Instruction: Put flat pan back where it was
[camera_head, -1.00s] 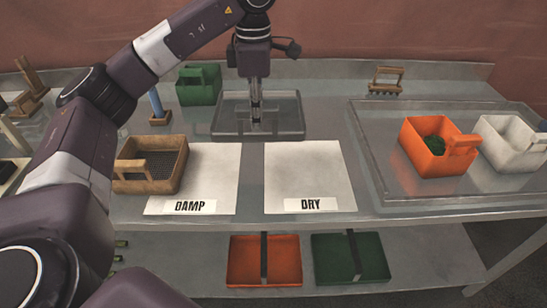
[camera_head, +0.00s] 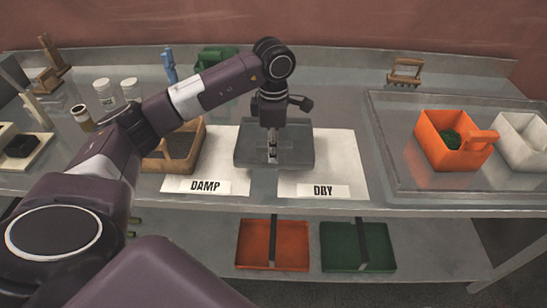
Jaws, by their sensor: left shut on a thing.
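The flat pan (camera_head: 247,155) is a shallow grey, slightly see-through tray in the middle of the view. It overlaps the inner edges of the white DAMP sheet (camera_head: 222,170) and the white DRY sheet (camera_head: 335,165). My left gripper (camera_head: 272,154) points down over the pan's middle and is shut on it. The grip point is small and partly lost against the pan. I cannot tell whether the pan's underside touches the table. My right gripper is not in view.
An orange bin (camera_head: 432,150) and a white bin (camera_head: 518,150) stand in a large tray (camera_head: 400,180) at right. Jars (camera_head: 104,95) stand at left. Orange (camera_head: 272,245) and green (camera_head: 350,250) pans lie below.

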